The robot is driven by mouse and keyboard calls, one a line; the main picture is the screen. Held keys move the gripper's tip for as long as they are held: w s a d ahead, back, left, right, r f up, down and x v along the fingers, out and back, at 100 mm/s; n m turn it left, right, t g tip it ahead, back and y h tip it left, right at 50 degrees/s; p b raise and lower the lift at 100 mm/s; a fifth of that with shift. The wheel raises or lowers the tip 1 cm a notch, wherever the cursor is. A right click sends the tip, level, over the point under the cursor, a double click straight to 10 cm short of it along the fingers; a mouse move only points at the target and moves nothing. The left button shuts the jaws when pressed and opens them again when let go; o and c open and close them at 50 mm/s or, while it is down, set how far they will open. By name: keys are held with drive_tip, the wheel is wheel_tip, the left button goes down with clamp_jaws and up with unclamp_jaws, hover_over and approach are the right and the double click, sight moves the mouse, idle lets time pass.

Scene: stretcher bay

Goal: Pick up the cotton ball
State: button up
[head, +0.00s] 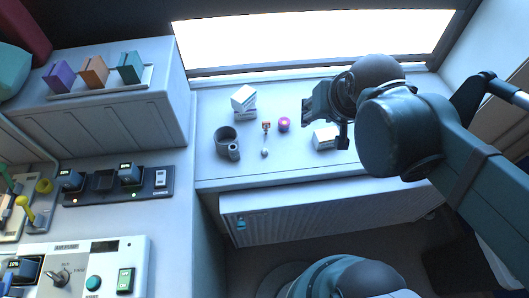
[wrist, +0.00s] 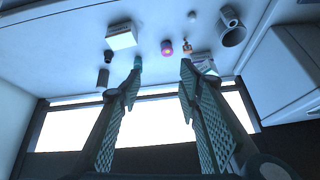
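A small pale ball (head: 264,153), which looks like the cotton ball, lies on the white counter (head: 215,175), below a small orange-brown item (head: 266,126). A thin pale line seems to run between them; I cannot tell whether they are joined. In the wrist view the pale ball (wrist: 192,16) is near the top edge, beyond the fingertips. My gripper (head: 318,108) is above the counter, to the right of the ball and apart from it. In the wrist view my gripper's fingers (wrist: 162,65) are spread, with nothing between them.
A purple round item (head: 284,124) lies near the ball. A grey mug (head: 226,142) stands left of it. Stacked small boxes (head: 243,98) are behind; a white box (head: 325,137) is below my gripper. Dark cylinders (wrist: 103,77) show in the wrist view. The counter's front is clear.

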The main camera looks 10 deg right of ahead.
drive_tip(key=w+a+f+m+g+b, duration=0.3)
drive_tip(key=w+a+f+m, duration=0.35)
drive_tip(key=w+f, duration=0.2)
drive_tip(key=m+g+h+b, duration=0.2)
drive_tip(key=m+g+b, duration=0.1)
drive_tip(key=m, duration=0.4)
hover_over(264, 150)
wheel_tip(264, 150, down, 16)
drive_tip(key=shift+a+r, duration=0.15)
drive_tip(key=shift+r, duration=0.05)
drive_tip(key=shift+w+a+f+m, duration=0.1)
drive_tip(key=shift+a+f+m, duration=0.2)
drive_tip(key=shift+f, duration=0.25)
drive_tip(key=shift+d+f, duration=0.2)
drive_tip(key=shift+f, duration=1.1)
drive_tip(key=shift+f, duration=0.1)
drive_tip(key=shift+d+f+b, duration=0.15)
drive_tip(key=shift+f+b, duration=0.15)
drive_tip(key=shift+f, duration=0.95)
drive_tip(key=shift+d+f+b, duration=0.1)
drive_tip(key=shift+f+b, duration=0.2)
drive_tip(key=shift+f, duration=0.9)
drive_tip(key=shift+c, duration=0.5)
drive_tip(key=c, duration=0.6)
